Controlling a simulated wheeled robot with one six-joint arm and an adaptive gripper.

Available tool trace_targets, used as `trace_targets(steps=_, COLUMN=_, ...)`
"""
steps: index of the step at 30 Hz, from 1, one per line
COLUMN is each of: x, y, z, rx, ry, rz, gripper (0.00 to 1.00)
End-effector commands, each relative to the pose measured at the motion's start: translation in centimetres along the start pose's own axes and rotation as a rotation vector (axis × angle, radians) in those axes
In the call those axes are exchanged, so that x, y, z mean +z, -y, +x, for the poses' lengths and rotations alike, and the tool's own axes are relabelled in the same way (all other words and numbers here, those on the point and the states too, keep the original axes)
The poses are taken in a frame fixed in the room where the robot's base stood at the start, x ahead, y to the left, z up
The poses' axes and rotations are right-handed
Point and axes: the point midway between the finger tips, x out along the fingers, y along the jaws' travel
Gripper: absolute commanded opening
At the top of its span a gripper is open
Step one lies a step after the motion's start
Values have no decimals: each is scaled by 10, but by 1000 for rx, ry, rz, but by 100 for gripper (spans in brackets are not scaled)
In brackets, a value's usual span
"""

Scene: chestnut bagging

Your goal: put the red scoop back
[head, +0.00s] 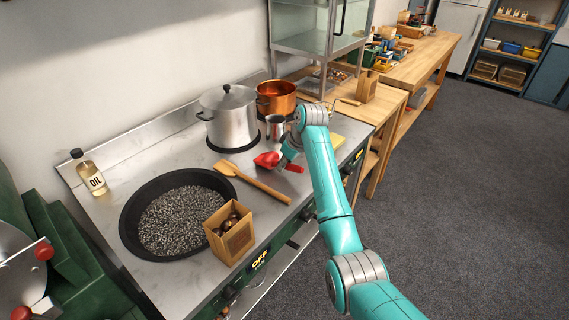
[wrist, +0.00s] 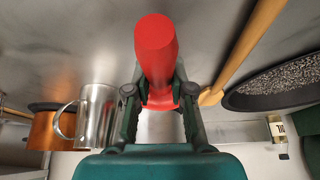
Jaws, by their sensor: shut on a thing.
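The red scoop (head: 267,160) is at the right part of the steel stove top, its bowl to the left and its short red handle to the right of my gripper. My gripper (head: 284,158) is shut on the red scoop. In the wrist view the scoop's handle (wrist: 155,45) rises between the two fingers of my gripper (wrist: 160,103). The scoop is low, at or just above the steel; I cannot tell whether it touches. My wrist hides part of it in the head view.
A wooden spatula (head: 250,181) lies left of the scoop. A steel jug (head: 275,127), copper pot (head: 276,98) and lidded pot (head: 230,117) stand behind. A wooden box of chestnuts (head: 232,239) stands by the black pan (head: 130,225). An oil bottle (head: 89,173) is far left.

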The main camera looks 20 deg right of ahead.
Motion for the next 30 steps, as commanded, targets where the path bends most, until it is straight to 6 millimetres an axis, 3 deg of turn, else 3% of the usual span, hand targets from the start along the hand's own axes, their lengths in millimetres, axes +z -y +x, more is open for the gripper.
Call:
trace_targets(steps=15, x=4, y=0, z=8, rx=0, ry=0, rz=0, gripper=0)
trace_targets(steps=16, x=3, y=0, z=8, rx=0, ry=-1, rz=0, gripper=29)
trace_targets(steps=19, x=3, y=0, z=8, rx=0, ry=0, rz=0, gripper=51)
trace_targets(steps=30, x=3, y=0, z=4, rx=1, ry=-1, rz=0, gripper=51)
